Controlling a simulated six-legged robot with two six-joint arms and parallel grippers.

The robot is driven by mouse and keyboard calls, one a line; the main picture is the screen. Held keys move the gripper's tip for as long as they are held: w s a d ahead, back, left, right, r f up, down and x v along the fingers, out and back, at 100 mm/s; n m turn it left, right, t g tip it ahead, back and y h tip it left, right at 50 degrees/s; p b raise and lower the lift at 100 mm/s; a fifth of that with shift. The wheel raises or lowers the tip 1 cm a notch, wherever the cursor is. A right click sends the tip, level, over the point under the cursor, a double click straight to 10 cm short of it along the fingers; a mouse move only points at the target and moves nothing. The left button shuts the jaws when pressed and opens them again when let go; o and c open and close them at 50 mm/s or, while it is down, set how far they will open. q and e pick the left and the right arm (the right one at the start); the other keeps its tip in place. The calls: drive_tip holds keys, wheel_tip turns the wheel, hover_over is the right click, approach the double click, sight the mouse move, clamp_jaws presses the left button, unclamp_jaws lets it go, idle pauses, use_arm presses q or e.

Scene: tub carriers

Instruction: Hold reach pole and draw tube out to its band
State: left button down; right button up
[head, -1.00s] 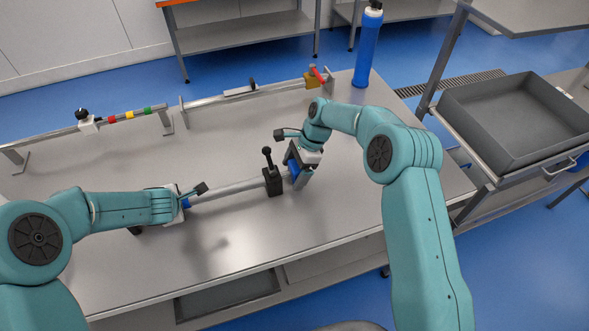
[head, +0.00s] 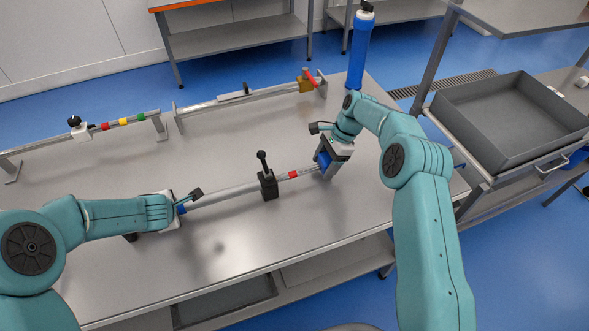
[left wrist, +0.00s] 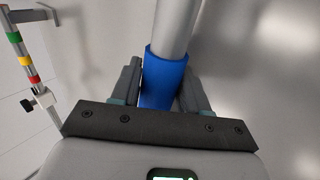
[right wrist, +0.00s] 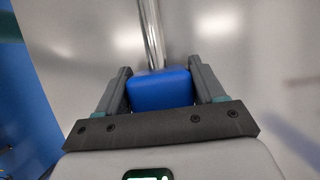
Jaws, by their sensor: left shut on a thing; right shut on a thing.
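The reach pole (head: 228,195) lies across the table, a thick grey tube with a black lever clamp (head: 268,185) at its right end. My left gripper (head: 180,209) is shut on the pole's blue grip, which shows between the fingers in the left wrist view (left wrist: 163,78). A thinner shiny tube (head: 307,171) comes out of the clamp. A red band (head: 293,175) shows on it, just right of the clamp. My right gripper (head: 325,163) is shut on the blue end piece (right wrist: 160,90) of the thin tube. The clamp's lever stands upright.
Behind the pole, a rail with red, yellow and green bands (head: 124,121) and another rail with a brass-coloured block (head: 305,85) stand on the table. A blue cylinder (head: 358,50) stands at the back right corner. A grey tub (head: 480,150) sits to the right.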

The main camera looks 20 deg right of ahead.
use_arm(q)
drive_tip(key=shift+a, duration=0.2)
use_arm(e)
drive_tip(key=shift+d+r, duration=0.1)
drive_tip(key=shift+d, duration=1.6)
drive_tip(key=o, duration=1.4)
drive_tip(key=shift+o, duration=0.2)
drive_tip(key=shift+a, duration=0.1)
use_arm(q)
drive_tip(key=shift+d, duration=0.1)
use_arm(e)
drive_tip(key=v, duration=0.7)
drive_tip(key=shift+r, duration=0.25)
